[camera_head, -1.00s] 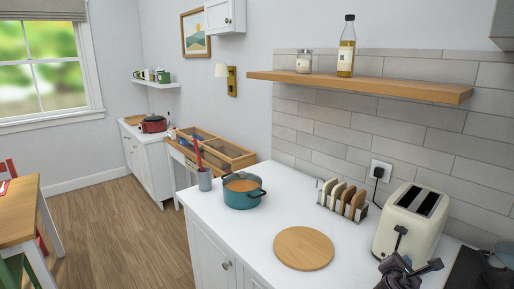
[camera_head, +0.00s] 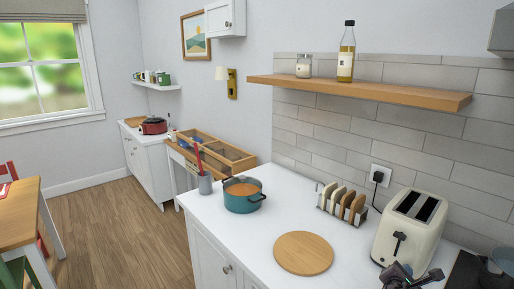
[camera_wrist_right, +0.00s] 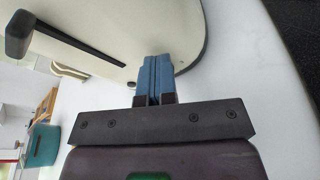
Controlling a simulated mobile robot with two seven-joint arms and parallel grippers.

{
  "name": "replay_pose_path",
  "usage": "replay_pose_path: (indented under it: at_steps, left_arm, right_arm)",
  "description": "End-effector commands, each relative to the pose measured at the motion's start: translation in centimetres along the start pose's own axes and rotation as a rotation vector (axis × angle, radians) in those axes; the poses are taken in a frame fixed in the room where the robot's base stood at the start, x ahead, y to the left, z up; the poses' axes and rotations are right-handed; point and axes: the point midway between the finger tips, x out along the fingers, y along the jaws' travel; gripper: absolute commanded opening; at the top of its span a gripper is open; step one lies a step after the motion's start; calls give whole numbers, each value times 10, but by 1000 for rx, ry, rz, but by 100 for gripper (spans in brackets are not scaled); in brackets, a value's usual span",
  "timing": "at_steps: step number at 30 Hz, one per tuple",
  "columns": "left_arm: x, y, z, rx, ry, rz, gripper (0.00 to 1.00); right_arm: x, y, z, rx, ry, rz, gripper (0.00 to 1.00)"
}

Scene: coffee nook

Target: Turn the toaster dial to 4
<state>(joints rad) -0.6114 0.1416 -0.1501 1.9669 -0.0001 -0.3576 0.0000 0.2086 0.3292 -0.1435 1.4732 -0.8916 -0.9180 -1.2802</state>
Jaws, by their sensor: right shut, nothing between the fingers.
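The cream toaster (camera_head: 425,234) stands at the right of the white counter, with two dark slots on top. Its black lever (camera_head: 399,241) is on the end facing me; the lever also shows in the wrist view (camera_wrist_right: 19,35), beside a dark slit. My right gripper (camera_head: 398,271) is low in front of that end. In the wrist view its blue fingers (camera_wrist_right: 155,74) are shut and empty, in front of the toaster's lower cream wall (camera_wrist_right: 130,22). I cannot tell whether they touch it. No dial shows; that part may be hidden behind the fingers. My left gripper is not in view.
A toast rack (camera_head: 341,204) stands left of the toaster. A round wooden board (camera_head: 303,253) and a teal pot (camera_head: 242,196) lie further left. A wall plug (camera_head: 379,177) is behind the toaster. A dark-edged item (camera_head: 497,262) is at the right.

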Motion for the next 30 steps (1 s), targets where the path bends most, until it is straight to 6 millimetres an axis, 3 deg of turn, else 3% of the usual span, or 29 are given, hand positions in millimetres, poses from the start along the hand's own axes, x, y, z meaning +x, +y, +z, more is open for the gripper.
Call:
replay_pose_path:
  at_steps: [23, 30]
  left_arm:
    - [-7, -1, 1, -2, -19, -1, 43]
    - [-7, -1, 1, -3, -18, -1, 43]
  right_arm:
    - [0, -13, 7, -2, -5, -2, 0]
    - [-10, -13, 5, 0, -3, -1, 0]
